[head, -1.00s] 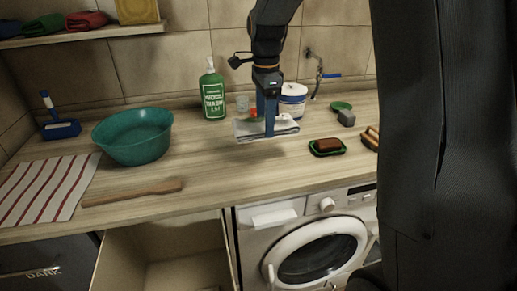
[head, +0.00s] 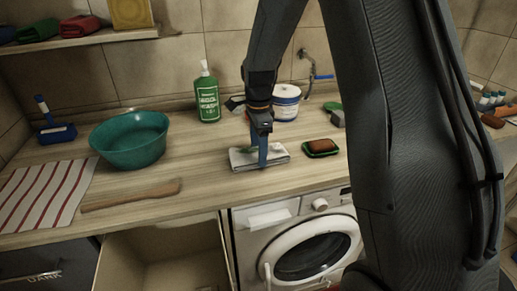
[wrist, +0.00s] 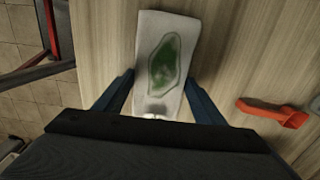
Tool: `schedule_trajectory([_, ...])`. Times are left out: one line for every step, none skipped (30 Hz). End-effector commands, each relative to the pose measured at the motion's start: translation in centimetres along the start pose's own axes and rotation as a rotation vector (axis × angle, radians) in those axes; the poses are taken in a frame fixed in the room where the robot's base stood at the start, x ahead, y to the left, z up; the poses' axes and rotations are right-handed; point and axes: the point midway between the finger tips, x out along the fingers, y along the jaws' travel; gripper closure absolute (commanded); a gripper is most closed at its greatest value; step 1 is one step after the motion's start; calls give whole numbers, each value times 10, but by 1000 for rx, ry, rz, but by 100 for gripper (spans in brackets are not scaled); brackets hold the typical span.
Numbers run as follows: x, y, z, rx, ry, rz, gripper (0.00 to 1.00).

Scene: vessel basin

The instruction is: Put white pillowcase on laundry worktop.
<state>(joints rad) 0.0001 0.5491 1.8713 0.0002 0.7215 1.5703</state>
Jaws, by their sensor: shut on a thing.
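The white pillowcase (head: 242,160) is a folded, pale cloth with a dark edge at the front part of the wooden laundry worktop (head: 205,160), above the washing machine. In the wrist view the pillowcase (wrist: 155,85) shows a green stain on top and lies between my two fingers. My gripper (head: 263,160) points down and is shut on it; the wrist view also shows my gripper (wrist: 158,85). The cloth looks at or very near the worktop surface; I cannot tell whether it touches.
A soap dish with a brown bar (head: 320,147) is close on the right. A green bottle (head: 207,98) and a white tub (head: 286,103) stand behind. A teal basin (head: 130,140), wooden stick (head: 130,195) and striped cloth (head: 45,193) are left. An orange object (wrist: 275,112) lies nearby.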

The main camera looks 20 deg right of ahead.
Motion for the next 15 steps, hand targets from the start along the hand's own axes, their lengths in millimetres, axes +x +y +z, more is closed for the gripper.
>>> schedule_trajectory([0, 0, 0, 0, 0, 0, 65])
schedule_trajectory([0, 0, 0, 0, 0, 0, 65])
schedule_trajectory([0, 0, 0, 0, 0, 0, 65])
schedule_trajectory([1, 0, 0, 0, 0, 0, 65])
schedule_trajectory([2, 0, 0, 0, 0, 0, 65])
schedule_trajectory([3, 0, 0, 0, 0, 0, 33])
schedule_trajectory([2, 0, 0, 0, 0, 0, 28])
schedule_trajectory([2, 0, 0, 0, 0, 0, 23])
schedule_trajectory([2, 0, 0, 0, 0, 0, 18])
schedule_trajectory([2, 0, 0, 0, 0, 1, 18])
schedule_trajectory([2, 0, 0, 0, 0, 0, 18])
schedule_trajectory([2, 0, 0, 0, 0, 0, 18])
schedule_trajectory([2, 0, 0, 0, 0, 1, 18])
schedule_trajectory([2, 0, 0, 0, 0, 1, 18])
schedule_trajectory([2, 0, 0, 0, 0, 1, 18])
